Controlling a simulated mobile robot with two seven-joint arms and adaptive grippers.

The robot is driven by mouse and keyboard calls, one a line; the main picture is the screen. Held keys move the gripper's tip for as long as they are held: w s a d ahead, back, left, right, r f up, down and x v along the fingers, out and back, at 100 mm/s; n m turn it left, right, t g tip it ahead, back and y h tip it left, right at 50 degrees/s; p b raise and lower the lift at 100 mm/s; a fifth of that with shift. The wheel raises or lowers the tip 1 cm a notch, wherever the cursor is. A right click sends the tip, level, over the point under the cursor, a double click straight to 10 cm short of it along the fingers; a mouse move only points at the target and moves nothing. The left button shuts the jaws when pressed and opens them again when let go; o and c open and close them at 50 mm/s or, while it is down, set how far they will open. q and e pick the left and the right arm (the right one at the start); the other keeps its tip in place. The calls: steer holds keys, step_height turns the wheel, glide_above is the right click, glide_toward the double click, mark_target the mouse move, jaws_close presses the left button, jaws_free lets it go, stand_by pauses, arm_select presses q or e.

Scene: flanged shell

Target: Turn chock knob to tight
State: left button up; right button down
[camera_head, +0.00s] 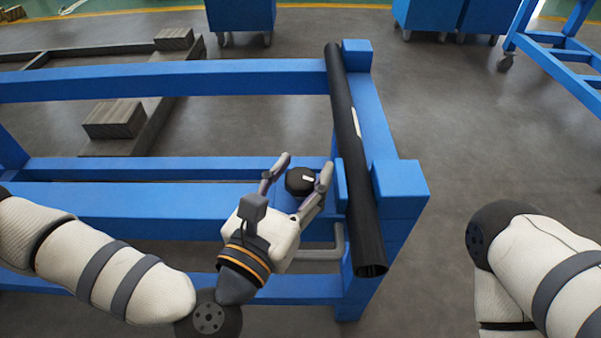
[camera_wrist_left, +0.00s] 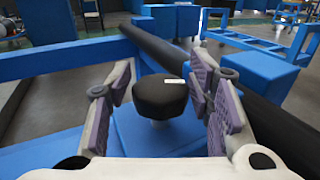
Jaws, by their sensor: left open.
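The chock knob (camera_head: 300,181) is black with a white mark on top, and sits on the blue frame beside a long black tube (camera_head: 350,150). My left gripper (camera_head: 304,165) is open, with one finger on each side of the knob. In the left wrist view the knob (camera_wrist_left: 160,97) stands on a short pale stem between the open fingers (camera_wrist_left: 161,92), with gaps visible on both sides. The tube (camera_wrist_left: 180,60) runs behind it. My right gripper is not in view; only part of my right arm shows at the right edge.
The blue frame (camera_head: 160,80) has rails running left and a block (camera_head: 400,183) beside the tube. A grey bent handle (camera_head: 325,252) is below the gripper. Wooden blocks (camera_head: 115,119) lie on the floor behind. Blue carts (camera_head: 240,15) stand at the back. The floor to the right is clear.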

arm_select(q)
steer(key=shift+c, duration=0.4)
steer(key=c, duration=0.8)
